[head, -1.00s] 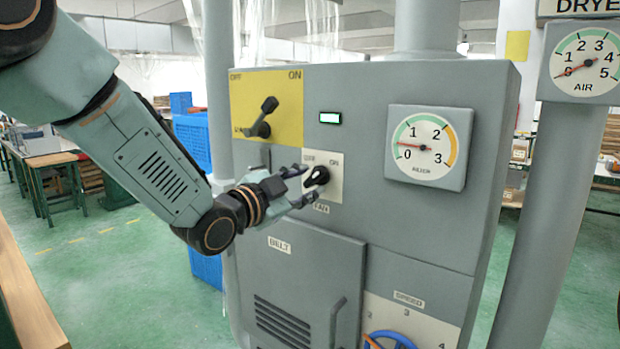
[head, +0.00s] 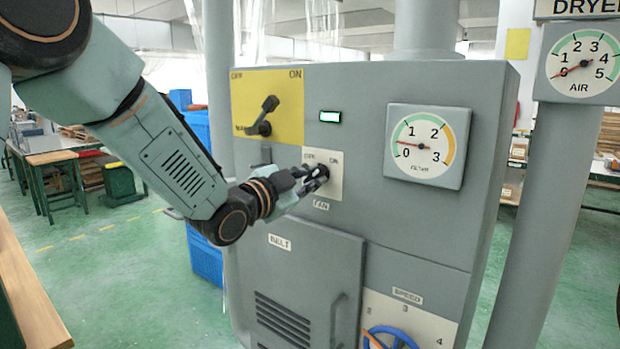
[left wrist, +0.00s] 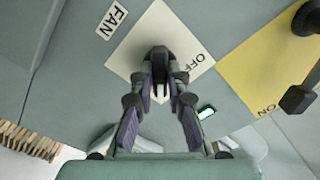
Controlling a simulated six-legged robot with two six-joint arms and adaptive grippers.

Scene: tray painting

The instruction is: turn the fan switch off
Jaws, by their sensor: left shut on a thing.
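The fan switch is a black rotary knob (left wrist: 160,58) on a pale plate (head: 334,183) marked OFF and ON, with a FAN label (head: 321,206) below it. My left gripper (head: 314,174) is at the knob, its fingers shut around it. In the left wrist view, the fingertips (left wrist: 160,82) press on the knob from both sides. The fingers cover much of the knob in the head view, and I cannot tell for sure which mark it points to. My right gripper is not in view.
A yellow plate (head: 289,82) with a black lever (head: 268,107) sits just above the fan plate. A lit green indicator (head: 330,117) and a dial gauge (head: 425,146) are to the right.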

